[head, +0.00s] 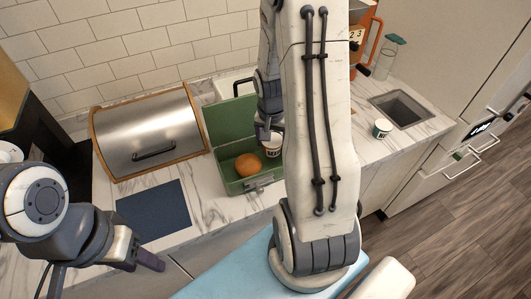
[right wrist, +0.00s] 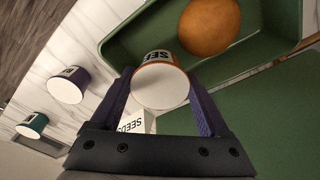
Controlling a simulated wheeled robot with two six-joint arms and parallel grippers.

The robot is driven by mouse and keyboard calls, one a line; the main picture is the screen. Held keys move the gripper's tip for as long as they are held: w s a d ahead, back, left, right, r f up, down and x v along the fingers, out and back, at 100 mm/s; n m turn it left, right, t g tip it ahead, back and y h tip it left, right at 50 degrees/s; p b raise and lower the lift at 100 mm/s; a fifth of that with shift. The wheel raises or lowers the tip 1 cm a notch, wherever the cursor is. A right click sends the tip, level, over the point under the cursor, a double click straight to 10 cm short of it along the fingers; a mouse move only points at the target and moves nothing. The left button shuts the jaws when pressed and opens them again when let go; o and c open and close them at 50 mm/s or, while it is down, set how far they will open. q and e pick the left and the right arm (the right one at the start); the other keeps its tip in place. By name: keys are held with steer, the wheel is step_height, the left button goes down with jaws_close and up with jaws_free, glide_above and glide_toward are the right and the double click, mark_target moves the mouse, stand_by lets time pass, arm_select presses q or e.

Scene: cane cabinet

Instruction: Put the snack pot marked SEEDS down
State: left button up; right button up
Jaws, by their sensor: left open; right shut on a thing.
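My right gripper (head: 266,132) reaches down over the open green box (head: 222,168). It is shut on a snack pot (head: 256,148), whose pale round end faces me between the fingers in the right wrist view (right wrist: 160,86). The lettering on the held pot is only partly visible. An upside-down SEEDS marking (right wrist: 131,122) shows just behind the fingers; I cannot tell what carries it. The pot is at the box's opening, beside an orange (head: 248,164); whether it touches the floor is hidden. My left gripper (head: 150,262) is open at lower left, away from the box.
A teal pot (head: 382,128) stands on the counter near the sink (head: 402,108). A purple pot (right wrist: 68,85) shows in the right wrist view. A steel bread box (head: 150,130) and a dark mat (head: 152,212) lie left of the green box. My right arm hides the counter's middle.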

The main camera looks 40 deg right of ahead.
mark_target(272, 151)
steer(key=shift+f, duration=2.6)
steer(key=shift+f+b, duration=0.2)
steer(key=shift+b, duration=0.35)
steer(key=o, duration=1.1)
steer(key=shift+o, duration=0.2)
steer(key=shift+r, duration=0.1)
steer(key=shift+r+p, duration=0.4)
steer(key=shift+r, duration=0.15)
steer(key=r, duration=0.7)
steer(key=s+a+r, duration=0.1)
steer(key=r, duration=0.3)
steer(key=shift+a+b, duration=0.1)
steer(key=shift+b, duration=0.25)
